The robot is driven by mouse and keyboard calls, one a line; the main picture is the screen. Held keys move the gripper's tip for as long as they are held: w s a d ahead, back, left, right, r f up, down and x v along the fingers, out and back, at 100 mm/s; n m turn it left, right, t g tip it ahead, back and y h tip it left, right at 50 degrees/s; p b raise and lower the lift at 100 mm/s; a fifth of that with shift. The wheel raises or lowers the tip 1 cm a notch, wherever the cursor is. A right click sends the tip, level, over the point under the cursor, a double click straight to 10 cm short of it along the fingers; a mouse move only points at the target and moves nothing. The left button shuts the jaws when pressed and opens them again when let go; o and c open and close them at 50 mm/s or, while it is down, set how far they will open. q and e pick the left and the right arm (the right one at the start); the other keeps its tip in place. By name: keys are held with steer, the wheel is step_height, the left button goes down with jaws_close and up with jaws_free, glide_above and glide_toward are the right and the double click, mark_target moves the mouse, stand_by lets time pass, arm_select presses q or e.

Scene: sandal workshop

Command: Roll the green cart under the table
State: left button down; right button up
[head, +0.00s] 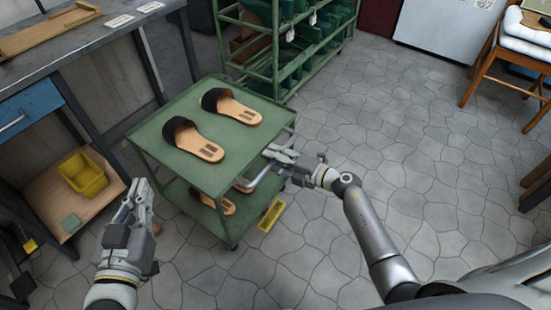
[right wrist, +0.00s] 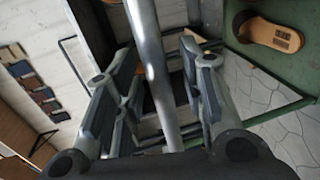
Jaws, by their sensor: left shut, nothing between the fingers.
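The green cart (head: 167,150) stands on the floor in the middle left of the head view, with two black-strapped sandals (head: 195,140) (head: 232,106) on its top and more sandals on its lower shelf. Its metal handle (head: 262,176) is on its right side. My right gripper (head: 272,154) is at the handle; in the right wrist view, the handle bar (right wrist: 155,70) runs between its open fingers with gaps visible. My left gripper (head: 140,190) is shut and empty, in front of the cart's near left corner. The grey table (head: 85,38) is behind the cart at upper left.
The table has a blue drawer (head: 28,115) and a low wooden shelf with a yellow bin (head: 83,174). A green rack (head: 275,60) stands behind the cart. A yellow floor marker (head: 271,215) lies near the cart. Floor at right is clear up to a wooden chair (head: 495,65).

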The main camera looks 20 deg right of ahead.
jaws_close()
stand_by(0.5)
